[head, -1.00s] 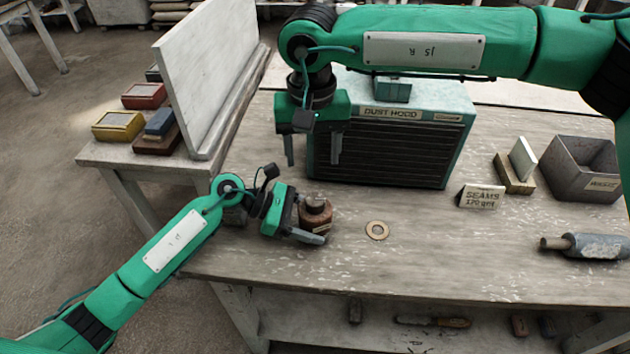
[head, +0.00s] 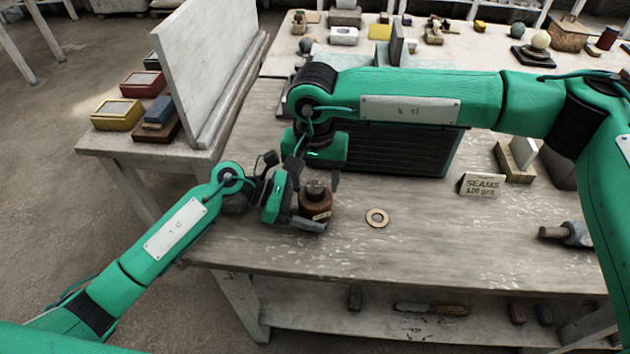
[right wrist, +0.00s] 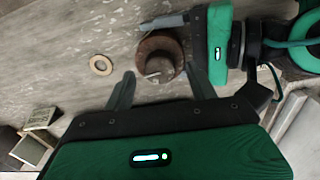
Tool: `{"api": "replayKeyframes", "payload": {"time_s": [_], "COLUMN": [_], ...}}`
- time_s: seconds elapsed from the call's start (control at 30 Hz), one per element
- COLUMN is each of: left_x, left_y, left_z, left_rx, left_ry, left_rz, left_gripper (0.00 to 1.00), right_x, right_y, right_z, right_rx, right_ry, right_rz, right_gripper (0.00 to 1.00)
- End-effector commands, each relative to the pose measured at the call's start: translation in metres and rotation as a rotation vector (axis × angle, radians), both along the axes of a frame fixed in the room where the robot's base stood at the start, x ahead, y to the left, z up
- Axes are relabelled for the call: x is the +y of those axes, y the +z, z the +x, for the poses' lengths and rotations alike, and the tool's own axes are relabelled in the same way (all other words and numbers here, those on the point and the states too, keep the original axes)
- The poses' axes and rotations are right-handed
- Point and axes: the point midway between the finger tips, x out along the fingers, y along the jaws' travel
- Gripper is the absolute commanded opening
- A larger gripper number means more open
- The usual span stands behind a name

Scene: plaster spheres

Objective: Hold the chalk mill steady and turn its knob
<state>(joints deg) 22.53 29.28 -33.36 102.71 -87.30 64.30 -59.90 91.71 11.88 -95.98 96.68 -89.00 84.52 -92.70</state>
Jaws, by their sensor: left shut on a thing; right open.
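The chalk mill (head: 318,206) is a round brown body with a paler band and a small label, upright on the workbench. Its greyish knob (head: 315,188) is on top; from above, the mill also shows in the right wrist view (right wrist: 147,47). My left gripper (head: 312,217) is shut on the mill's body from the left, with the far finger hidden. My right gripper (head: 314,176) is open above the mill, pointing down. In the right wrist view its two fingers are either side of the knob and apart from it, holding nothing.
A flat ring (head: 377,218) lies on the workbench (head: 430,240) to the right of the mill. The dust hood (head: 400,150) stands behind, partly hidden by my right arm. A "SEAMS" sign (head: 481,186) and a grey cylinder with a handle (head: 570,233) are farther right.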

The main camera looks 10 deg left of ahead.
Motion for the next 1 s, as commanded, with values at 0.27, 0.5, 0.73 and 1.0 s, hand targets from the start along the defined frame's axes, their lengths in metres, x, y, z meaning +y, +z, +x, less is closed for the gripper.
{"api": "replayKeyframes", "payload": {"time_s": [0.27,0.5,0.73,1.0], "left_x": [0.0001,0.0001,0.0,0.0001], "left_y": [-0.0002,-0.0002,-0.0001,-0.0002], "left_z": [0.0001,0.0001,0.0001,0.0002], "left_rx": [0.0,0.0,0.0,0.0], "left_ry": [0.0,0.0,0.0,0.001], "left_rz": [0.0,0.0,0.0,0.0], "left_gripper": [0.45,0.45,0.45,0.45], "right_x": [-0.0002,-0.0002,-0.0002,-0.0001], "right_y": [-0.0144,-0.0143,-0.0141,-0.014], "right_z": [0.0,0.0,0.0,-0.0001], "right_rx": [-0.001,0.0,0.0,0.0], "right_ry": [0.0,0.0,0.0,-0.035], "right_rz": [-0.001,0.0,0.0,0.0], "right_gripper": [0.58,0.48,0.13,0.13]}}
